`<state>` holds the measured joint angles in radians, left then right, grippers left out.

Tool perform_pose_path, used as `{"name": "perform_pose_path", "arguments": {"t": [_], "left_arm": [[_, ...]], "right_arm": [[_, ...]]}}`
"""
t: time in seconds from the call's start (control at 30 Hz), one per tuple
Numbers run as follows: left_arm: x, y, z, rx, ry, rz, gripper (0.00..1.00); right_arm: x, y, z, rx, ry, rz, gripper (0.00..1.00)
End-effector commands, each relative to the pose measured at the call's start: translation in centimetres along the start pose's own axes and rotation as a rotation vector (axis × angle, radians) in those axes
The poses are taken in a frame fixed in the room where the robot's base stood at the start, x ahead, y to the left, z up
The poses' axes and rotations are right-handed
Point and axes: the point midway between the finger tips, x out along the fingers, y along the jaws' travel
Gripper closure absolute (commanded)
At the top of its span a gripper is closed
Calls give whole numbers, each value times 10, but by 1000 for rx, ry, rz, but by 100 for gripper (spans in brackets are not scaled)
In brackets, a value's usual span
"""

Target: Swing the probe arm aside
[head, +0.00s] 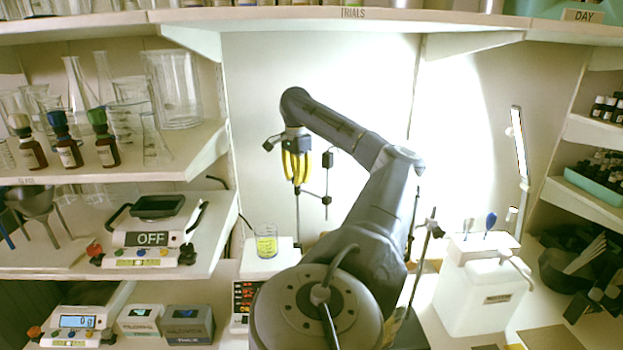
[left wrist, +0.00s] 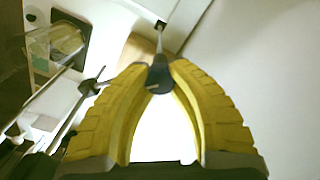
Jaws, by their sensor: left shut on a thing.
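The probe arm (head: 313,193) is a thin rod reaching left from an upright stand with dark clamps. A thin probe (head: 298,222) hangs down from its left end. My left gripper (head: 297,182), with yellow ribbed fingers, comes down from above onto that end. In the left wrist view its fingertips (left wrist: 159,68) meet on a dark end piece (left wrist: 159,79), and a thin rod runs up from there. The fingertips hide part of this piece. A beaker of yellow liquid (head: 266,244) stands left of the probe on a white-topped device. My right gripper is out of view.
A second stand (head: 424,250) rises right of my arm. Shelves with glassware and dropper bottles (head: 69,152) are at left. My arm hides much of the bench middle.

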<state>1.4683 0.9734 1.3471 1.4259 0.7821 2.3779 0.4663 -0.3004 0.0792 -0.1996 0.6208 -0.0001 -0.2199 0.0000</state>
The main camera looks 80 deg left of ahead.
Motion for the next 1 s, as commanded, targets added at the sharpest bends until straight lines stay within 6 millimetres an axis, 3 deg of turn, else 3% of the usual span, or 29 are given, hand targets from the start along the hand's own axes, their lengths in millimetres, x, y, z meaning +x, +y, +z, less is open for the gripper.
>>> {"name": "perform_pose_path", "arguments": {"t": [0.23,0.67,0.7,0.93,1.0], "left_arm": [[0,-8,10,-59,-1,0,100],[0,-8,12,-67,-1,0,100],[0,-8,12,-67,-1,0,76],[0,-8,12,-66,0,0,49],[0,-8,12,-66,0,0,48]], "right_arm": [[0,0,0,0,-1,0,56],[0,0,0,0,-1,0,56],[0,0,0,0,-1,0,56],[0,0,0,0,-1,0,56],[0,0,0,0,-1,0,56]]}}
